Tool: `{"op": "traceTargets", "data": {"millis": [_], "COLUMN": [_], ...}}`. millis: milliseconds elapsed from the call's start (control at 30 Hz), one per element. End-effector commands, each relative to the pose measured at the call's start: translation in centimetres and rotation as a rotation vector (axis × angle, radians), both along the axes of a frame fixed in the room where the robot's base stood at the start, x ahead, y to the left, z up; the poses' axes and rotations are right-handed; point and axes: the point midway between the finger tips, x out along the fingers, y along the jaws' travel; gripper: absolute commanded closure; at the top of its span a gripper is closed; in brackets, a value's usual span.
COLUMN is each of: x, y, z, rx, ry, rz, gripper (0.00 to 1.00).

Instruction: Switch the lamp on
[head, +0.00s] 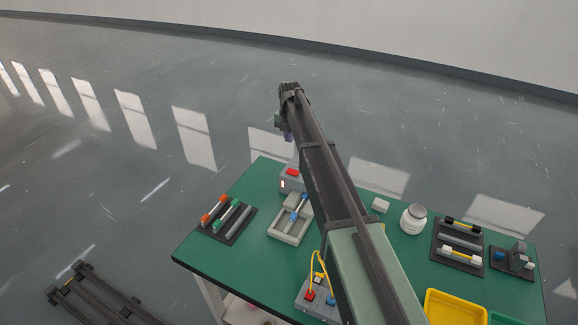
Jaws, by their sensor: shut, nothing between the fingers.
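A small grey box with a red part on top (292,171) stands at the far edge of the green table (240,190). It has a small pale, red-edged patch on its front. I cannot tell whether this box is the lamp or its switch, and no other clear lamp shows. My gripper (287,136) hangs below the far end of my arm, above and behind the box in the picture. It is small and partly hidden by my arm; its fingers are shut and empty. It appears apart from the box.
A grey box with red and blue parts and a yellow cable (314,298) stands at the front. Nearby are a beige tray (284,238), a dark rack (240,232), a white jar (412,219), another rack (436,262) and a yellow bin (431,297). My arm crosses the table's middle.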

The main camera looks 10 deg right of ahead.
Motion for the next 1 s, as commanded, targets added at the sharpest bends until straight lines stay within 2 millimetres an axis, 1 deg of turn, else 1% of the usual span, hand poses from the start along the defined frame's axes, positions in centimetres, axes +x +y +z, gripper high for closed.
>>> {"op": "traceTargets", "data": {"millis": [233,367,467,667,700,733,767,1000], "x": [0.0,0.0,0.0,0.0,0.0,0.0,0.0,-0.6], "y": [0.0,0.0,0.0,0.0,0.0,0.0,0.0,-0.6], "z": [-0.1,-1.0,-2.4,-6.8,-6.8,-6.0,-5.9,-5.3], "rx": [0.000,0.000,0.000,0.000,0.000,0.000,0.000,0.000], "ry": [0.000,0.000,0.000,0.000,0.000,0.000,0.000,0.000], "rz": [-0.002,-0.002,-0.003,-0.003,-0.003,-0.003,-0.003,-0.004], "gripper": [1.00,1.00,1.00,1.00,1.00,1.00,1.00,1.00]}}
